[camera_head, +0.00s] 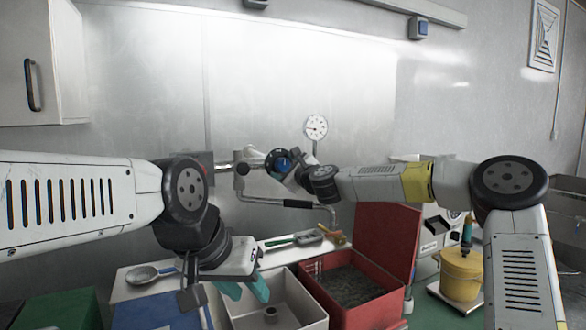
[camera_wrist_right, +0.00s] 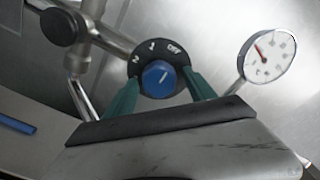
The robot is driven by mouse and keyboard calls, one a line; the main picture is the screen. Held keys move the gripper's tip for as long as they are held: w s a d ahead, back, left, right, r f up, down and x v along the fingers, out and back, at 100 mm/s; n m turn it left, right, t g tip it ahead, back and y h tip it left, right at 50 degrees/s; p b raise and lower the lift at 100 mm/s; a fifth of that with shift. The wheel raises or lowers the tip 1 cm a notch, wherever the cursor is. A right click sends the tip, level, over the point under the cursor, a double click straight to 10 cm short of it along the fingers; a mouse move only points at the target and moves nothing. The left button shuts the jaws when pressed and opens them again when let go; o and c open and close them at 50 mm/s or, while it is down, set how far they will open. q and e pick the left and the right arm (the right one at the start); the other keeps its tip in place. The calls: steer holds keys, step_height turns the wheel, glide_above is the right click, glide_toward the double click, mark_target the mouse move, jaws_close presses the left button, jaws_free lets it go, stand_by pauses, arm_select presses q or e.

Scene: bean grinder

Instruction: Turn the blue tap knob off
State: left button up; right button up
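The blue tap knob (camera_wrist_right: 159,78) sits on a dark round dial marked 2, 1 and OFF in the right wrist view. Its white line slants to the upper right; I cannot tell exactly which mark it meets. It also shows small in the head view (camera_head: 283,164). My right gripper (camera_wrist_right: 162,85) has its green fingers spread on either side of the knob, with small gaps showing; contact is not clear. My left gripper (camera_head: 247,289) hangs low, fingers apart and empty, over the front of the counter near the sink basin.
A pressure gauge (camera_wrist_right: 268,52) stands right of the knob. The tap pipe (camera_head: 297,204) runs below it. A pale sink basin (camera_head: 312,306), a red box (camera_head: 400,292) with dark contents, a ladle (camera_head: 142,274) and a yellow container (camera_head: 461,275) stand along the counter.

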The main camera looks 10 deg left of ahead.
steer(key=v, duration=0.8)
steer(key=shift+w, duration=0.1)
steer(key=s+a+f+n+g+h, duration=0.2)
steer(key=s+f+n+g, duration=0.4)
steer(key=s+f+n, duration=0.55)
steer(key=s+d+n+g+h, duration=0.2)
steer(key=s+d+n+h, duration=0.3)
steer(key=s+d, duration=2.1)
steer(key=n, duration=0.4)
steer(key=shift+s+d+f+g+h, duration=0.25)
steer(key=shift+d+f+g+h, duration=0.05)
steer(key=shift+f+g+h, duration=0.1)
steer(key=shift+n, duration=0.25)
